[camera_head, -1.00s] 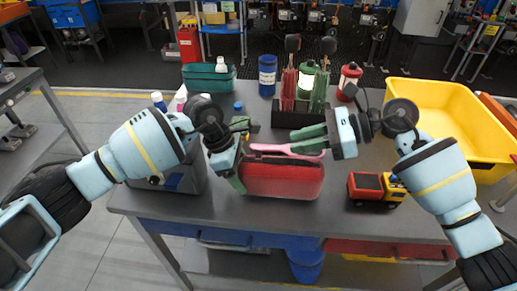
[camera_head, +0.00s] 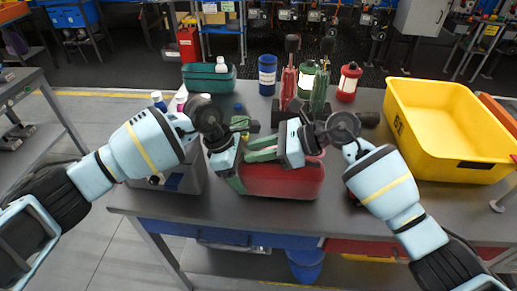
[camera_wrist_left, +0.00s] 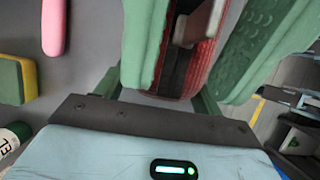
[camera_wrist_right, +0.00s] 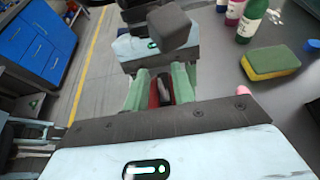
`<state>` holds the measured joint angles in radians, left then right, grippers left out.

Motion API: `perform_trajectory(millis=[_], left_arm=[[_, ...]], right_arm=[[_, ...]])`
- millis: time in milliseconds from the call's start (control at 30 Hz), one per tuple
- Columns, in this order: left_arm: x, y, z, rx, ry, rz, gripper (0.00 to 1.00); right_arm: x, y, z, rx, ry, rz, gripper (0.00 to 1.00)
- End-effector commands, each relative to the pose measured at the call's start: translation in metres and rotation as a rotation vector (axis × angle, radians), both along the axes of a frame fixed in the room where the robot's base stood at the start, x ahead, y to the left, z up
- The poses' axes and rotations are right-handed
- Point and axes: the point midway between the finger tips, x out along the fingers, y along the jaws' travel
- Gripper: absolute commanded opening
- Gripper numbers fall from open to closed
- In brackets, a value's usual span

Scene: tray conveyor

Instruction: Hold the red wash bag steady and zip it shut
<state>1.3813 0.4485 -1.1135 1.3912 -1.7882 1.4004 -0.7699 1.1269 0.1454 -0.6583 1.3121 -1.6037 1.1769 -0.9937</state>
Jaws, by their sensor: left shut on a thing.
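The red wash bag (camera_head: 285,182) stands on the grey table. My left gripper (camera_head: 236,170) is shut on its left end. In the left wrist view the red side and dark top strip of the bag (camera_wrist_left: 180,75) show between the green fingers, with a grey block (camera_wrist_left: 197,22) over the strip, perhaps the zip pull. My right gripper (camera_head: 262,150) is over the bag's top near the left end, close to my left gripper. In the right wrist view its fingers (camera_wrist_right: 162,88) stand apart, with a small grey piece and red fabric between them. The zip's state is mostly hidden.
A yellow crate (camera_head: 440,165) stands at the right. A sponge (camera_wrist_right: 270,63) lies near the bag.

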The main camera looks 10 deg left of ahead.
Motion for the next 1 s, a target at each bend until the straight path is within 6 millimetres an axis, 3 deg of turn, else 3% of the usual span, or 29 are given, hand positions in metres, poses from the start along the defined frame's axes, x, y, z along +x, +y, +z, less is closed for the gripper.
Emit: perform_trajectory(millis=[33, 233, 1000], left_arm=[[-0.0001, 0.0000, -0.0002, 0.000, 0.000, 0.000, 0.34], [-0.0001, 0.0000, -0.0002, 0.000, 0.000, 0.001, 0.34], [0.0000, 0.0001, -0.0003, 0.000, 0.000, 0.001, 0.34]], right_arm=[[0.0000, -0.0002, -0.0001, 0.000, 0.000, 0.000, 0.24], [0.0001, -0.0004, -0.0001, 0.000, 0.000, 0.000, 0.00], [0.0003, -0.0007, 0.0003, 0.000, 0.000, -0.001, 0.00]])
